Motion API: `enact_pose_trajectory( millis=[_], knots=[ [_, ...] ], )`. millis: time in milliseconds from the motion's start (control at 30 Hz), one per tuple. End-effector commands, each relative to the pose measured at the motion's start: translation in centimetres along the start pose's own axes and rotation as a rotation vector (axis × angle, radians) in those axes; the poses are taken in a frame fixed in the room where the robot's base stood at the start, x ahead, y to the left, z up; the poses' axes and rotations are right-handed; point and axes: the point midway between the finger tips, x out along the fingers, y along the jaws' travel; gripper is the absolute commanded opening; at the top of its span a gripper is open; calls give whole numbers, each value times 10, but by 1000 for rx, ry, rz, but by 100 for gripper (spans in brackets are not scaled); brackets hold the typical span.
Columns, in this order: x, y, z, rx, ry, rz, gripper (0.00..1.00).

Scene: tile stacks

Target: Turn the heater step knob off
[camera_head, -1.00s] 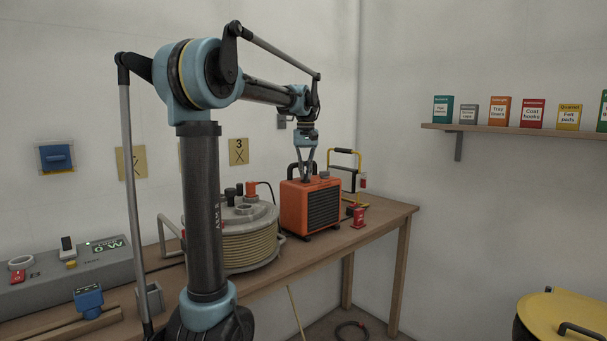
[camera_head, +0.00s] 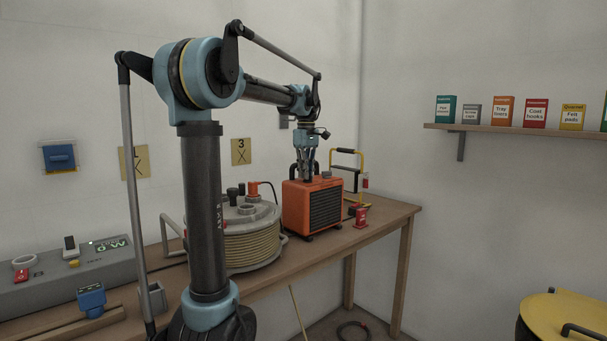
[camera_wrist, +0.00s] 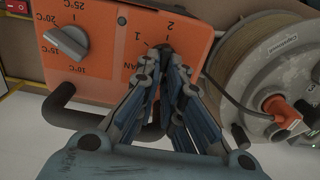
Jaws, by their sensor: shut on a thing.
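The orange heater (camera_head: 312,208) stands on the bench with its black grille facing front right. In the wrist view its orange top panel (camera_wrist: 112,38) carries a grey thermostat knob (camera_wrist: 70,42) with temperature marks. The step knob (camera_wrist: 166,49) is beside the marks 1, 2 and a partly covered FAN. My gripper (camera_head: 307,178) points down onto the heater's top, and in the wrist view (camera_wrist: 170,62) its fingers are shut on the step knob. The fingers hide most of this knob, so I cannot tell its pointer position.
A cable reel (camera_head: 250,240) with an orange plug stands close left of the heater. The heater's dark handle (camera_wrist: 100,115) lies beside my fingers. A yellow-framed item (camera_head: 361,175) and a small red object (camera_head: 360,217) are to the right.

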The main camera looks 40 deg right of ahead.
Motion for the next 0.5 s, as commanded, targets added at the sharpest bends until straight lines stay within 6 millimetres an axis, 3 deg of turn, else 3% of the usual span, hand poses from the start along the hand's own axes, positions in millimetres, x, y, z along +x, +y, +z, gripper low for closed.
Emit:
enact_pose_trajectory(
  millis=[467,500],
  knots=[
    [1,-1,-1,-14,2,-2,0],
    [1,-1,-1,-14,2,-2,14]
  ],
)
